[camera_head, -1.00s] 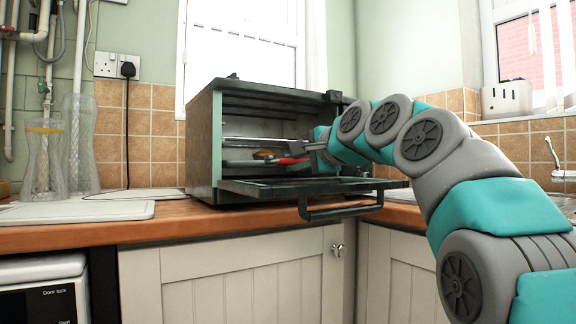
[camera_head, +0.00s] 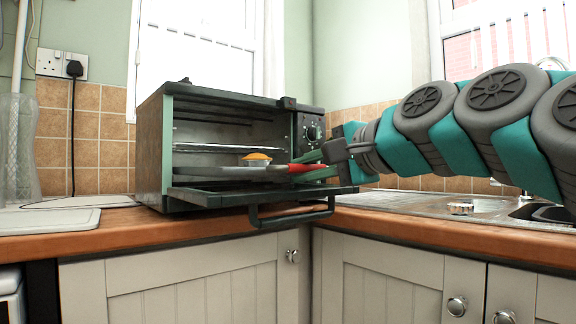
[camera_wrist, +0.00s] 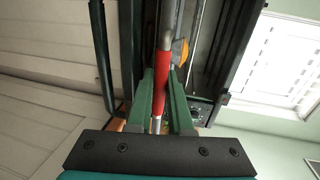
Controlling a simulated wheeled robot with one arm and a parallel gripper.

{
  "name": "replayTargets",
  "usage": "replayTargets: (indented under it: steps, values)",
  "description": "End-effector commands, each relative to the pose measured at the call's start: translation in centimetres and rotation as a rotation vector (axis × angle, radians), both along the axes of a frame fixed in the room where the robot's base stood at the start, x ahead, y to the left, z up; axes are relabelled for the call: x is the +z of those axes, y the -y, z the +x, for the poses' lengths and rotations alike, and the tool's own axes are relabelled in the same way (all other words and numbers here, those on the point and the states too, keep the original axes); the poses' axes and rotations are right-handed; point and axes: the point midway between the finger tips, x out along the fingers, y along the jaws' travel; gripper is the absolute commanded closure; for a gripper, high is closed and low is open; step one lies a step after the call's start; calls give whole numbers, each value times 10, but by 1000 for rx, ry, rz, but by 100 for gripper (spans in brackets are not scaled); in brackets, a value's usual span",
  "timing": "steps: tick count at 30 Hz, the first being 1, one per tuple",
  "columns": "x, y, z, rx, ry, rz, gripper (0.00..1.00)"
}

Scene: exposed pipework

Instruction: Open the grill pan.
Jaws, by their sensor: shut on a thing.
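The grill pan (camera_head: 232,171) is a flat grey pan with a red handle (camera_head: 305,168), partly inside the dark toaster oven (camera_head: 150,150) above its lowered door. A small cup with an orange top (camera_head: 257,159) sits on the pan. My gripper (camera_head: 318,164) comes from the right and is shut on the red handle. In the wrist view the handle (camera_wrist: 162,75) runs between the two green fingers (camera_wrist: 160,92), and part of the orange top (camera_wrist: 180,52) shows beside it. The pan's far end is hard to make out.
The oven door (camera_head: 260,194) lies open and flat, with a bar handle (camera_head: 292,216) jutting over the counter edge. A sink (camera_head: 490,206) is at the right. A white board (camera_head: 50,221) lies on the counter at the left.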

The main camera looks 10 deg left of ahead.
Motion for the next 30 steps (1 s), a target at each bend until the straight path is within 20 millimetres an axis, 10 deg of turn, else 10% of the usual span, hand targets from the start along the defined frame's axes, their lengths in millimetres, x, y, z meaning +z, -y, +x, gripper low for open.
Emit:
replayTargets:
  steps: [19,21,30]
  values:
    - [-1,15,-12,0,-1,-1,100]
    - [-1,15,-12,0,-1,-1,76]
    - [0,15,-12,0,0,0,52]
